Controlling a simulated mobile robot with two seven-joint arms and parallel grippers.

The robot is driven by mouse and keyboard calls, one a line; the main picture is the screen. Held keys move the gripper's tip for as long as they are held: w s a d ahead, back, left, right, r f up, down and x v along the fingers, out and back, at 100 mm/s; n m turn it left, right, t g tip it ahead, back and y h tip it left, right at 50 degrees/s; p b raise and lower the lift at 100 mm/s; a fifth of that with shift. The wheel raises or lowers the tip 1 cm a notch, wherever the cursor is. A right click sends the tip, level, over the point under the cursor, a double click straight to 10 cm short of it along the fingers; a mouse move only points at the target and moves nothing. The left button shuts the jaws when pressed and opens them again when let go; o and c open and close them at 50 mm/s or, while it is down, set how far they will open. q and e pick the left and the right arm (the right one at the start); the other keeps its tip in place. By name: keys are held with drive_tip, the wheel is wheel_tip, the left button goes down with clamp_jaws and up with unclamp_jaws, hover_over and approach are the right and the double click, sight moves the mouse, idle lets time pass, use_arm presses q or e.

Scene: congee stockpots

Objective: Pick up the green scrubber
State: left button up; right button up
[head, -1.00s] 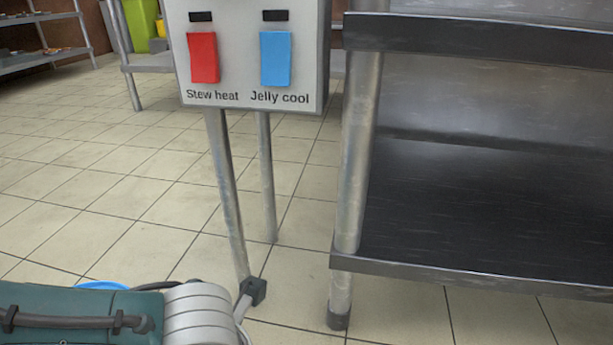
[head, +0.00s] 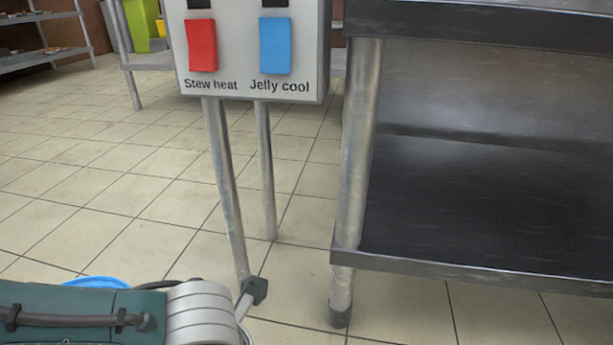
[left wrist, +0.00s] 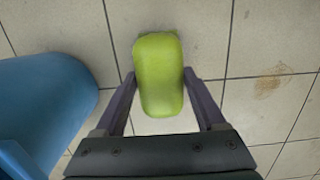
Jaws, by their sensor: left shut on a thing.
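The green scrubber (left wrist: 159,75) is a rounded yellow-green block in the left wrist view. My left gripper (left wrist: 159,85) is shut on it, with one dark finger at each side. The tiled floor shows below the scrubber in that view. In the head view my left arm crosses the lower left corner; its gripper and the scrubber are out of that picture. My right gripper is in neither view.
A blue rounded object (left wrist: 45,110) lies close left of the scrubber; a blue rim (head: 97,282) shows beside my arm. A control box with red and blue switches (head: 250,50) stands on metal legs. A metal shelf unit (head: 480,200) fills the right. Tiled floor is open at left.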

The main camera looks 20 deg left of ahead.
use_arm(q)
drive_tip(key=shift+c, duration=1.4)
wheel_tip(320, 180, up, 20)
drive_tip(key=p, duration=1.6)
drive_tip(key=shift+p, duration=0.4)
